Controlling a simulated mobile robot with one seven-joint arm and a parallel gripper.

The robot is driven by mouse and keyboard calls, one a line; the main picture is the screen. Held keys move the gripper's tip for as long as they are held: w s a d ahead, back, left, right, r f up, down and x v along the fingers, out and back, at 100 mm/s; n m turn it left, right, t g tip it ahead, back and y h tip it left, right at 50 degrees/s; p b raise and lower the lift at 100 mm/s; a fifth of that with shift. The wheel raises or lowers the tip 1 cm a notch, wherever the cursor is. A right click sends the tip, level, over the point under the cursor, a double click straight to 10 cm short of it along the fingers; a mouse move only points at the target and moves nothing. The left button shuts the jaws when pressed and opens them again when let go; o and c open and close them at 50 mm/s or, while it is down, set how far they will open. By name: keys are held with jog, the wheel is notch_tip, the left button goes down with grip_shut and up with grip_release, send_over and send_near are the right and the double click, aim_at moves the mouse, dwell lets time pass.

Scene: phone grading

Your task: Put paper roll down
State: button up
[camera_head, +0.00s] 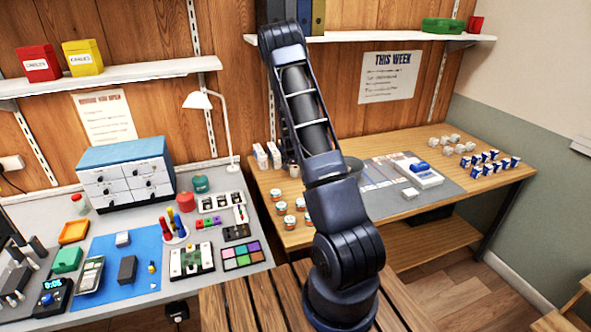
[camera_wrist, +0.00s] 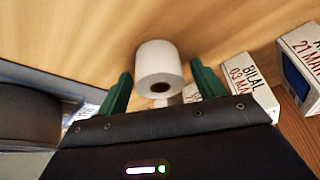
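The white paper roll (camera_wrist: 159,62) is in the upper middle of the wrist view, its dark core hole facing the camera. It appears to stand on the light wooden table top. My gripper (camera_wrist: 161,68) has its two green fingers spread, one on each side of the roll. A gap shows between each finger and the roll, so it is open and not clamping it. In the head view my arm hides the gripper. A small pale cylinder (camera_head: 294,171) beside the arm there may be the roll.
White labelled boxes (camera_wrist: 246,85) stand close to the right finger, and another (camera_wrist: 300,62) is farther right. Small jars (camera_head: 276,195) stand in front on the wooden table (camera_head: 415,207). A grey mat (camera_head: 440,197) holds a white device (camera_head: 416,172) to the right.

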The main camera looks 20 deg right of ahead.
jog(key=s+a+r+n+y, duration=0.1)
jog(key=s+a+r, duration=0.2)
jog(key=s+r, duration=0.65)
jog(key=s+a+r+n+y, duration=0.1)
jog(key=s+a+r, duration=0.35)
jog(key=r, duration=0.85)
jog(key=s+a+r+n, duration=0.1)
jog(key=s+a+r, duration=0.1)
jog(key=s+r, duration=0.85)
jog(key=s+a+r+n, duration=0.1)
jog(key=s+r, duration=0.1)
jog(key=s, duration=0.5)
jog(key=s+a+r+n, duration=0.1)
jog(key=s+r, duration=0.2)
jog(key=s, duration=0.4)
jog(key=s+a+r+n+t, duration=0.1)
jog(key=s+r, duration=0.1)
jog(key=s, duration=0.6)
jog(key=shift+a+r+n, duration=0.25)
jog(key=shift+a+n, duration=0.05)
jog(key=shift+n, duration=0.1)
